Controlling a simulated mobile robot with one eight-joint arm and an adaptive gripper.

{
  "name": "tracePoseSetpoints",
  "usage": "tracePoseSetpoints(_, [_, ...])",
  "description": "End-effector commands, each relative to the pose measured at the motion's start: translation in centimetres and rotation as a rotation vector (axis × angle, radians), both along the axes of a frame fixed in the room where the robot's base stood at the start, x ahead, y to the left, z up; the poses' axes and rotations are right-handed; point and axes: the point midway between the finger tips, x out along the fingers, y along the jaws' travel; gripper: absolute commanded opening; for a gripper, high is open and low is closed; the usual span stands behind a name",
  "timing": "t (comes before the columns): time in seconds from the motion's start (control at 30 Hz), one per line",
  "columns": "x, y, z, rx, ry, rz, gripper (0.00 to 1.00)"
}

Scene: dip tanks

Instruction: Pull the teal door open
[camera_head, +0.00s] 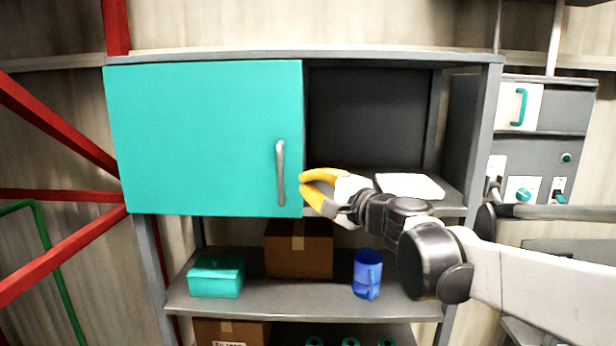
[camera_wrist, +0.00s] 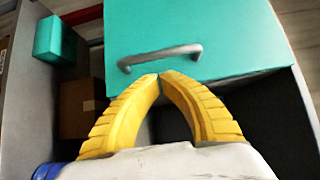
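The teal door (camera_head: 200,135) covers the left part of the upper cabinet bay; the right part of the bay is open to view. A grey bar handle (camera_head: 281,172) stands upright near the door's right edge. My gripper (camera_head: 302,184) is just right of the handle, its yellow fingertips close together. In the wrist view, the door (camera_wrist: 215,25) and handle (camera_wrist: 160,57) lie just beyond the fingertips (camera_wrist: 161,76), which meet or nearly meet. Nothing shows between them. The handle is not between the fingers. I cannot tell whether a fingertip touches the door.
A white flat item (camera_head: 410,186) lies on the upper shelf behind my arm. A grey control panel (camera_head: 545,150) is at right; red beams (camera_head: 60,125) are at left.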

Motion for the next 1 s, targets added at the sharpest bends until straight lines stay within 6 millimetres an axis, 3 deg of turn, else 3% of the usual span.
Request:
tracePoseSetpoints(0.2, [3.2,2.6,0.2,-0.001,0.000,0.002,0.00])
tracePoseSetpoints(0.4, [5.0,3.9,0.1,-0.001,0.000,0.001,0.00])
tracePoseSetpoints(1.0, [5.2,4.7,0.0,-0.001,0.000,0.001,0.00])
